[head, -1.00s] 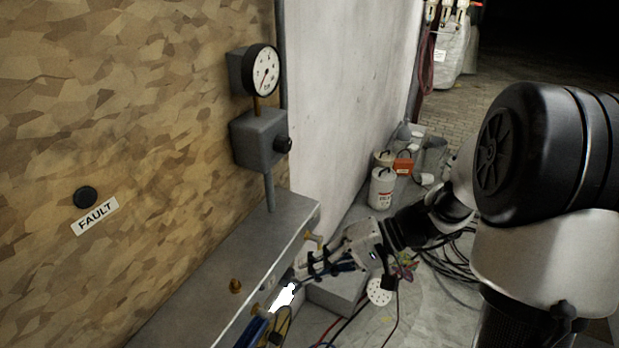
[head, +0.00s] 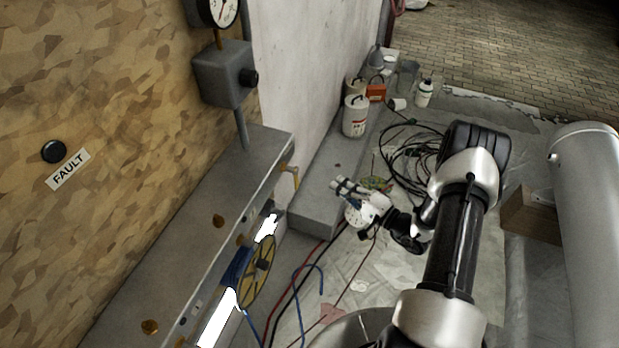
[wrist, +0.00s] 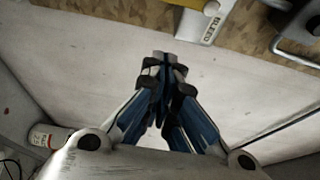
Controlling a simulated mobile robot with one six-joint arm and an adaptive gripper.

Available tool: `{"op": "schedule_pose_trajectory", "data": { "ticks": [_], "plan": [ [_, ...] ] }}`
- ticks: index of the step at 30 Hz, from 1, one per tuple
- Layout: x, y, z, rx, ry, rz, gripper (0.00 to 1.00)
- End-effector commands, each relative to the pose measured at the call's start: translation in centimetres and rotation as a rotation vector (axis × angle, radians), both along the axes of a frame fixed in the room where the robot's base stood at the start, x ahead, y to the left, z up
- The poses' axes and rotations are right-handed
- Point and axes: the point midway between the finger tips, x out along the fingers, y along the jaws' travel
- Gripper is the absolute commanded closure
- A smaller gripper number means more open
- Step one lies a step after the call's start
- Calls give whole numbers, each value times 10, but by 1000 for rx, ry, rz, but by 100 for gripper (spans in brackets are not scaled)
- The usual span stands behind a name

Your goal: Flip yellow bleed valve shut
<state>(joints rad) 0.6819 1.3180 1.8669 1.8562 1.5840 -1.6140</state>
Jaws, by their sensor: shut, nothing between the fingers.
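The yellow bleed valve (head: 293,174) is a small lever at the far end of the grey bench's front face. In the wrist view, a yellow part (wrist: 182,4) shows at the top edge beside a white tag (wrist: 208,20) reading BLEED, partly cut off. The lever's exact angle is hard to tell. My gripper (head: 338,185) is to the right of the valve, apart from it, over the low grey step. In the wrist view the fingertips (wrist: 168,60) are together and empty, below the tag in the picture.
Red, blue and black hoses lie on the floor. White containers (head: 355,118) and an orange box (head: 376,90) stand by the wall.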

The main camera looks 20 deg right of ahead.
Motion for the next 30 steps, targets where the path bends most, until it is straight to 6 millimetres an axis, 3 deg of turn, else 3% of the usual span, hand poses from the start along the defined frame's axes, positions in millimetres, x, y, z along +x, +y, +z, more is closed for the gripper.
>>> {"op": "schedule_pose_trajectory", "data": {
  "ticks": [8, 21, 24, 30],
  "plan": [
    [12, 10, 0, -1, 1, 6, 100],
    [85, 61, -1, 0, 0, 6, 100],
    [67, 69, -1, 4, 5, 3, 100],
    [52, 80, 0, 2, 3, 3, 100]
  ]
}}
